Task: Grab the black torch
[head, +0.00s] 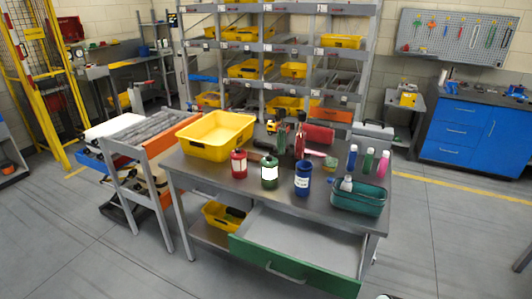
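I cannot pick out the black torch with certainty in the head view. A small dark object (235,212) lies at the yellow bin on the lower shelf under the workbench; it is too small to identify. Another dark, narrow item (265,146) lies on the bench top behind the cans, partly hidden. The grey workbench (225,178) stands in the middle of the view. Neither of my grippers shows.
On the bench are a large yellow bin (215,149), a red can (239,164), a green can (269,173), a blue can (302,178), several bottles and a green tray (358,203). An open green-fronted drawer (292,268) juts forward. The floor in front is clear.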

